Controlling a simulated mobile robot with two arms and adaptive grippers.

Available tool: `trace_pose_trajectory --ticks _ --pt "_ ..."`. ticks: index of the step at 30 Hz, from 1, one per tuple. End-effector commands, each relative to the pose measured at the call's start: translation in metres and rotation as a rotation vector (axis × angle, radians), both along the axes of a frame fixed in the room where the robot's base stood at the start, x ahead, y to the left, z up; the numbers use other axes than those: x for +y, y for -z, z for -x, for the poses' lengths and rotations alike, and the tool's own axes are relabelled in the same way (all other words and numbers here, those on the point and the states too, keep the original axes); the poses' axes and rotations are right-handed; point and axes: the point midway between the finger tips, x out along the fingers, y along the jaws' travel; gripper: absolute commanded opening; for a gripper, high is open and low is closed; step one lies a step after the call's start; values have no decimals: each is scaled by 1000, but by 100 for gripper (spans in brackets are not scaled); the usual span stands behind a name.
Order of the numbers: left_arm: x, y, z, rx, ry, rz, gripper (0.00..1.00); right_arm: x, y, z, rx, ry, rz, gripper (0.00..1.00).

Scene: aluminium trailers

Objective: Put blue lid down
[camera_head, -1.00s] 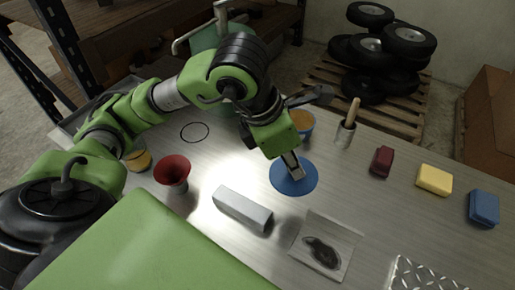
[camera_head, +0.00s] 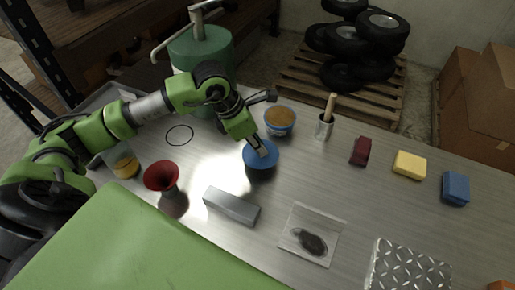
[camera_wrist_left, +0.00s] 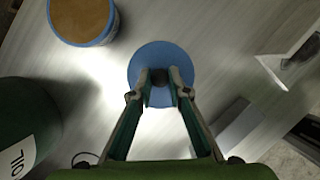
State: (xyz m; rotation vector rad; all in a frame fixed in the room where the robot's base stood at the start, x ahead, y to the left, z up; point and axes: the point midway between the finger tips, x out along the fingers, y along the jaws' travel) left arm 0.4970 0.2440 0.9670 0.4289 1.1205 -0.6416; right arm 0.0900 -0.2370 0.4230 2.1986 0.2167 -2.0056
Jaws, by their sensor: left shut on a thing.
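The blue lid (camera_head: 262,158) is a flat round disc with a dark knob at its centre. My left gripper (camera_head: 264,151) is over it, and in the left wrist view the lid (camera_wrist_left: 147,62) sits between and beyond the fingertips (camera_wrist_left: 160,92), which are closed on its knob. The lid is close above the bench or on it; I cannot tell whether it touches. A blue-rimmed tub (camera_head: 280,121) with tan contents stands uncovered just behind the lid. My right gripper is not seen.
A red funnel (camera_head: 161,177), a grey metal bar (camera_head: 231,206) and a bag with a dark piece (camera_head: 310,240) lie nearby. A brush cup (camera_head: 323,127) stands behind. Maroon (camera_head: 361,151), yellow (camera_head: 409,165) and blue (camera_head: 455,188) blocks are to the right. A green drum (camera_head: 200,50) stands behind.

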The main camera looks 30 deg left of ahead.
Motion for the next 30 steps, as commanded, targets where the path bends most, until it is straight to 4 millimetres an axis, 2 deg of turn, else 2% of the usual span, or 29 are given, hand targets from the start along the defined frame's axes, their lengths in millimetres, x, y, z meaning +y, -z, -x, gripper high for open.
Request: trace_pose_trajectory --ticks 4,9,20,21,22,30 --pt "4 19 -1 8 -1 0 2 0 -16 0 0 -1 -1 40" --pt "4 36 -3 3 -1 -1 2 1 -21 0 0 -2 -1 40" --pt "4 41 -3 2 -1 -1 2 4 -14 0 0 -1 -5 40" --pt "4 40 -3 2 -1 -1 24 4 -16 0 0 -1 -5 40" --pt "4 39 -3 2 -1 -1 32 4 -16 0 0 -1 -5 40" --pt "4 39 -3 2 -1 -1 34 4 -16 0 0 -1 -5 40"
